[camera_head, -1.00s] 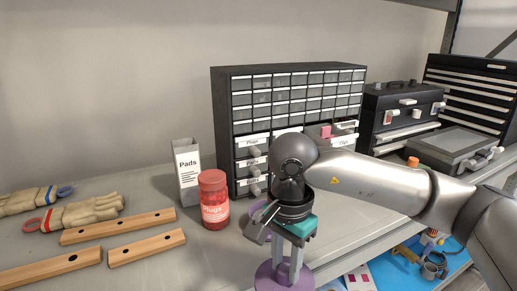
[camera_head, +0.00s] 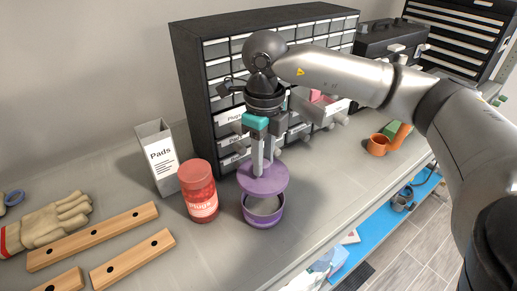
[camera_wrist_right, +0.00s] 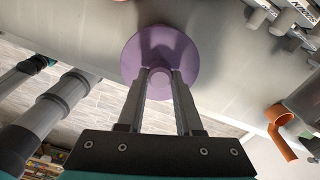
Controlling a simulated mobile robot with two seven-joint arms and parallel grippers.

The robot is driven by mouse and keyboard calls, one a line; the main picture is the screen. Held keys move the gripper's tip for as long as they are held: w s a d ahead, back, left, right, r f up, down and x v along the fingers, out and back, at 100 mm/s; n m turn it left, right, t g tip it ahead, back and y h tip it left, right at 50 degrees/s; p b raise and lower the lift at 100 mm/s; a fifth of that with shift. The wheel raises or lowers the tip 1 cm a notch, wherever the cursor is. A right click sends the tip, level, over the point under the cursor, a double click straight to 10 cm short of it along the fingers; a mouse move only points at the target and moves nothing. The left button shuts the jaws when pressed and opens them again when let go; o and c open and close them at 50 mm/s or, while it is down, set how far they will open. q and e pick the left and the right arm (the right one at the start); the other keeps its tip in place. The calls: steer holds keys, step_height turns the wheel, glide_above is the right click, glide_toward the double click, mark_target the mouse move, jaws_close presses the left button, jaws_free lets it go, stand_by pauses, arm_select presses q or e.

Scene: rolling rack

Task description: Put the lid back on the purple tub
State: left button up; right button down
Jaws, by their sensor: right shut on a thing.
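The purple tub (camera_head: 263,211) stands open on the grey bench, right of the red jar. The purple lid (camera_head: 263,181) is a round disc held just above the tub's mouth, covering its far part from the head camera; a gap shows at the near side. My right gripper (camera_head: 264,160) points down and is shut on the lid's knob. In the right wrist view the lid (camera_wrist_right: 160,50) lies beyond the two fingers, with its round knob between the tips, and hides the tub. My left gripper is not in view.
A red jar marked Plugs (camera_head: 199,190) stands close left of the tub, with a white Pads box (camera_head: 157,158) behind it. A drawer cabinet (camera_head: 195,85) stands behind, one drawer pulled out. Wooden bars (camera_head: 132,259) and gloves (camera_head: 50,222) lie left. Bench clear right of the tub.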

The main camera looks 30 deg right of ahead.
mark_target(264, 176)
steer(key=shift+s+f+b, duration=0.15)
steer(key=shift+f+b, duration=0.4)
steer(key=shift+f, duration=0.25)
step_height(264, 176, down, 3)
steer(key=shift+f+b, duration=0.2)
steer(key=shift+b, duration=0.95)
steer(key=shift+f+b, duration=0.6)
steer(key=shift+f, duration=0.1)
steer(key=shift+f+b, duration=0.15)
steer(key=shift+b, duration=0.4)
stand_by(0.5)
steer(key=c, duration=0.5)
jaws_free()
steer(key=shift+o, duration=0.4)
